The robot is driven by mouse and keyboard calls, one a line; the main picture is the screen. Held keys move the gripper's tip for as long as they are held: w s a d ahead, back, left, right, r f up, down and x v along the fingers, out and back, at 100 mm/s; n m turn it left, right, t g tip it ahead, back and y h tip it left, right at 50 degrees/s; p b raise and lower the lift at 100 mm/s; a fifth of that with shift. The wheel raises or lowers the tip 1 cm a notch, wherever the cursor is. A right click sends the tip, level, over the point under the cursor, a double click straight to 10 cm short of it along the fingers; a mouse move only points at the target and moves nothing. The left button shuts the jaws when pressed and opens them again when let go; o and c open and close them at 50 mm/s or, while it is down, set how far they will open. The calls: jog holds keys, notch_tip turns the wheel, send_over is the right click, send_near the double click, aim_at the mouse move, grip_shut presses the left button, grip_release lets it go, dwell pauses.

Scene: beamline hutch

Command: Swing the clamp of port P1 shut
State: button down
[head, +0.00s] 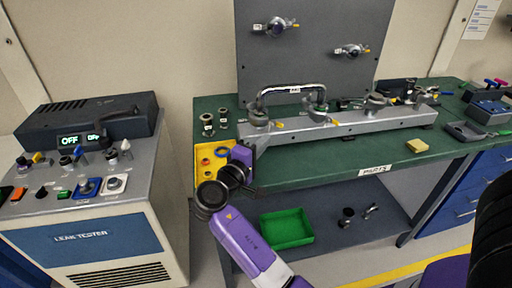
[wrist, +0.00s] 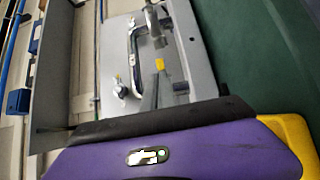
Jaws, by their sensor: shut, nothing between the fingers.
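A grey manifold rail (head: 345,126) lies along the green bench with several round ports on top. The leftmost port (head: 258,119) has a yellow-tipped clamp lever (head: 277,124) sticking out to the right. I cannot read a P1 label, so I cannot tell which port is P1. My gripper (head: 256,152) is shut and empty, at the left end of the rail, just in front of the leftmost port. The wrist view shows a yellow lever tip (wrist: 159,64) just beyond my purple hand. Whether my fingers touch the clamp is hidden.
A bent metal pipe (head: 292,89) arches over the rail. A grey panel (head: 315,72) with two clamped fittings stands behind. A yellow tray (head: 203,152) with rings lies left of my gripper. A yellow block (head: 417,146) sits right. The bench front between them is clear.

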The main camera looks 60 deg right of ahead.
aim_at(282, 126)
jog(key=d+p, duration=0.1)
jog(key=d, duration=0.6)
jog(key=shift+s, duration=0.2)
jog(key=shift+d+p, duration=0.1)
jog(key=shift+p, duration=0.2)
jog(key=shift+s+d+r+n+t+p, duration=0.1)
jog(key=shift+s+d+n+t+p, duration=0.2)
jog(key=shift+d+n+t+p, duration=0.5)
jog(key=shift+s+d+r+n+t+p, duration=0.1)
jog(key=shift+s+d+n+t+p, duration=0.3)
jog(key=shift+t, duration=0.7)
jog(key=shift+w+d+f+n+t+y, duration=0.15)
jog(key=shift+d+n+t, duration=0.3)
jog(key=shift+d, duration=0.6)
jog(key=shift+w+d+n+t+y, duration=0.25)
jog(key=shift+d+t, duration=0.3)
jog(key=shift+d, duration=0.5)
jog(key=shift+w+d+f+n+t+y, duration=0.1)
jog(key=shift+w+d+n+t, duration=0.3)
jog(key=shift+d, duration=0.65)
jog(key=shift+d+r, duration=0.1)
jog(key=shift+d, duration=0.1)
jog(key=shift+r, duration=0.1)
jog(key=shift+s, duration=0.15)
